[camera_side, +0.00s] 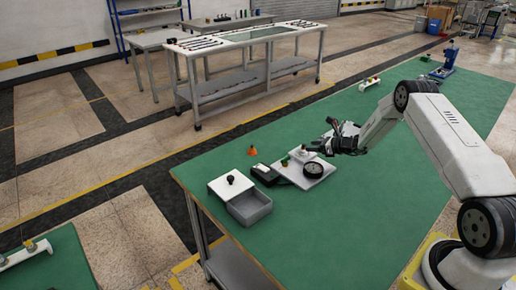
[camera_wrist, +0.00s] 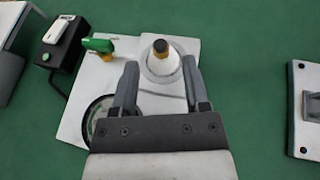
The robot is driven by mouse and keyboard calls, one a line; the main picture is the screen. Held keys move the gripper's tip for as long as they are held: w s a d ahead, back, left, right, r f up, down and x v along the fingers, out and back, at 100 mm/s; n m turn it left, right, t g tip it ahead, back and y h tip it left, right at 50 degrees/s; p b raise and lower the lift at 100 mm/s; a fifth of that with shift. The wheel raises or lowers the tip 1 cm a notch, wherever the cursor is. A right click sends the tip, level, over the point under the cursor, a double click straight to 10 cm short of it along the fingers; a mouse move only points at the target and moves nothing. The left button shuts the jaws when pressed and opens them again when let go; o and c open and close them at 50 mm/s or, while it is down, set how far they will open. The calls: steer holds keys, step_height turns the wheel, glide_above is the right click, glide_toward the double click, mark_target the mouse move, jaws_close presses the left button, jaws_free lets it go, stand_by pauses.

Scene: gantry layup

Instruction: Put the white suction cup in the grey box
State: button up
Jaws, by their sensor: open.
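The white suction cup (camera_wrist: 161,66), with a gold band and black tip, stands on a white plate (camera_wrist: 75,128). In the side view the cup (camera_side: 302,151) is small and close to my gripper (camera_side: 322,147).
A round black-rimmed gauge (camera_wrist: 97,117) and a green-topped fitting (camera_wrist: 98,45) share the plate. A black switch box (camera_wrist: 61,43) stands between plate and grey box. An orange cone-shaped piece (camera_side: 252,151) is farther back. The green table (camera_side: 330,235) is clear in front.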

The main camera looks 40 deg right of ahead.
steer(key=shift+v, duration=1.4)
steer(key=shift+a+r, duration=0.1)
